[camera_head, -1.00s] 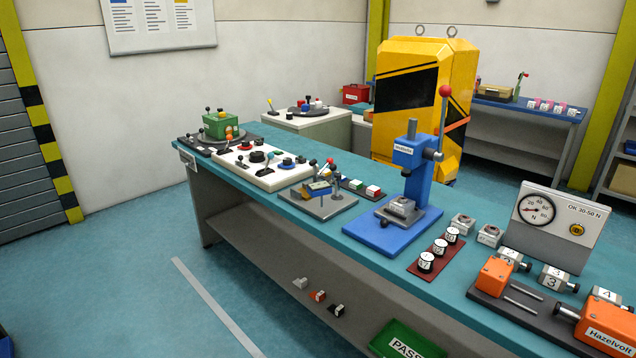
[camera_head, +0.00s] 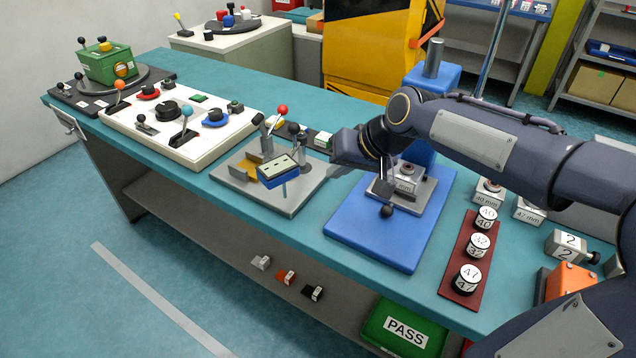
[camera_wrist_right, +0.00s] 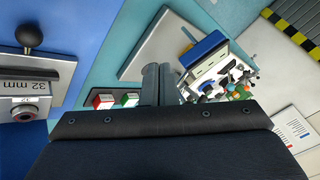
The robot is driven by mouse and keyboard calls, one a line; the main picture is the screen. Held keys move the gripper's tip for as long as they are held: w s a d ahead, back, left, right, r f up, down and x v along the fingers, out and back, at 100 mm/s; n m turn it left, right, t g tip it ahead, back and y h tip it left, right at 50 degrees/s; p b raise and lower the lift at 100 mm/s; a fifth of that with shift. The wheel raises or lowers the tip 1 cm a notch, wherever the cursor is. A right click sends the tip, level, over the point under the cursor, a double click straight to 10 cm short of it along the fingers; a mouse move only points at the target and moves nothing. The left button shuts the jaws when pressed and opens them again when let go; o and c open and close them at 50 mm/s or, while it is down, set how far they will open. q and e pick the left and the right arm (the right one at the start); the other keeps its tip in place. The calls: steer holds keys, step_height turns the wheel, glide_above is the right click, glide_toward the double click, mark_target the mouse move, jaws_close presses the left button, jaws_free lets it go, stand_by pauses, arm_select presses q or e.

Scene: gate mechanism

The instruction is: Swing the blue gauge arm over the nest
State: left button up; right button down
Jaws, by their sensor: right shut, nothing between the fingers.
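The blue gauge arm (camera_head: 285,172) is a blue block with a pale top, on a grey plate (camera_head: 306,192) in the middle of the bench. A yellow bracket (camera_head: 250,171) stands beside it, and a red-knobbed lever (camera_head: 282,110) rises behind. In the right wrist view the blue arm (camera_wrist_right: 202,48) lies just beyond the fingertips. I cannot tell for certain which part is the nest. My right gripper (camera_head: 334,170) is shut and empty, to the right of the gauge arm, apparently apart from it; its fingers (camera_wrist_right: 161,68) also show in the wrist view. My left gripper is out of view.
The blue press base (camera_head: 350,235) with a 32 mm metal block and black ball handle (camera_head: 387,211) lies under my right forearm. The white control panel (camera_head: 230,128) is on the left. Small red (camera_wrist_right: 104,99) and green (camera_wrist_right: 130,99) blocks sit near my fingers.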

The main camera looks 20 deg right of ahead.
mark_target(285, 159)
steer(key=shift+w+a+f, duration=0.9)
steer(key=shift+a+f, duration=0.25)
steer(key=shift+f, duration=0.05)
steer(key=shift+w+a+f, duration=0.85)
steer(key=shift+a+f, duration=0.25)
steer(key=shift+f, duration=0.05)
steer(key=shift+w+a+f, duration=0.9)
steer(key=shift+a+f, duration=0.25)
steer(key=shift+f, duration=0.05)
